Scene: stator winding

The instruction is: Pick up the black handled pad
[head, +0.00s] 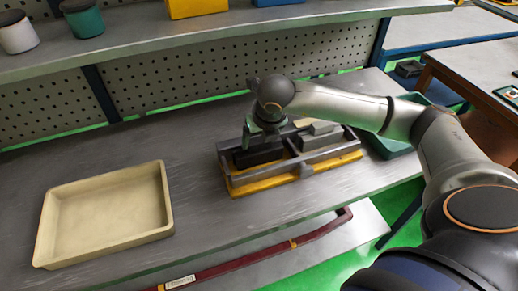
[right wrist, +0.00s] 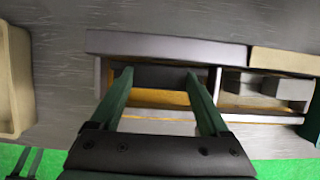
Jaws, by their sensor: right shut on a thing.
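The black handled pad (head: 260,156) sits in the left compartment of a yellow-based grey rack on the bench. My right gripper (head: 262,138) is over it from above, its green fingers reaching down into that compartment. In the right wrist view the two green fingers of my right gripper (right wrist: 158,78) stand apart, with the dark pad (right wrist: 160,73) between their tips; they are shut on it. The pad's handle is hidden by the gripper. The pad appears to be still within the rack, and I cannot tell whether it is lifted. My left gripper is not in view.
The grey and yellow rack (head: 292,178) has grey blocks (head: 322,138) in its right compartment. An empty cream tray (head: 105,212) stands at the left. A teal bin (head: 390,147) is to the right, behind my arm. A shelf (head: 230,22) with coloured containers hangs above the bench.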

